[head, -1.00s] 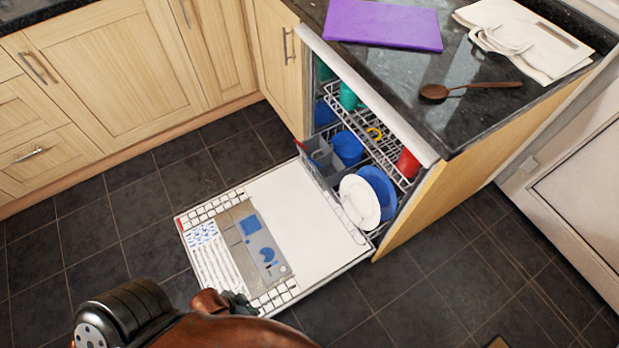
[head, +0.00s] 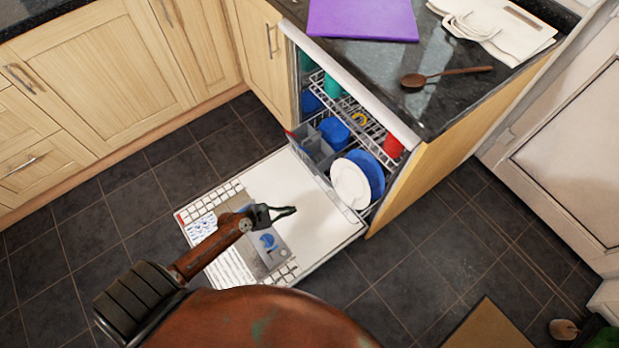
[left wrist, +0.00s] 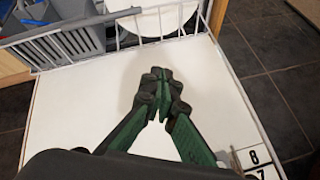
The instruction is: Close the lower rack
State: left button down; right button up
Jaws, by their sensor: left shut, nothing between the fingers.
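The dishwasher's door (head: 312,220) lies folded down, open, in the head view. The lower rack (head: 327,172) sits at the door's inner end, mostly inside the machine, its front edge over the door. It holds a white plate (head: 350,184), a blue plate (head: 372,172), a blue cup (head: 335,132) and a grey cutlery basket (head: 312,143). My left gripper (head: 293,210) is shut and empty above the door, apart from the rack. In the left wrist view the gripper (left wrist: 160,80) points toward the rack's front wires (left wrist: 60,45). My right gripper is not in view.
The upper rack (head: 350,105) is above the lower one, with a red cup (head: 393,146). The granite counter (head: 370,70) carries a purple board (head: 362,18), a wooden spoon (head: 445,76) and a white bag (head: 495,28). Dark floor tiles around the door are clear.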

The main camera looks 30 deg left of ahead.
pick_arm(q)
jog(key=w+a+r+n+t+y, duration=0.1)
jog(key=w+a+r+n+t, duration=0.15)
jog(key=w+a+n, duration=0.3)
pick_arm(e)
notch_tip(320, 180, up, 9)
jog(key=b, duration=0.3)
pick_arm(q)
jog(key=r+b+x, duration=0.1)
jog(key=x, duration=1.3)
jog(key=shift+w+a+b, duration=0.35)
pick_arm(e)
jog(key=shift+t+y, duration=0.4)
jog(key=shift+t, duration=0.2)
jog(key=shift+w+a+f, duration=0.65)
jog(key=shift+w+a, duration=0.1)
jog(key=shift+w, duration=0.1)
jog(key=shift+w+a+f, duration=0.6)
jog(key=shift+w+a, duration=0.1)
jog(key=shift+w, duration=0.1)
pick_arm(q)
jog(key=shift+n+g, duration=0.25)
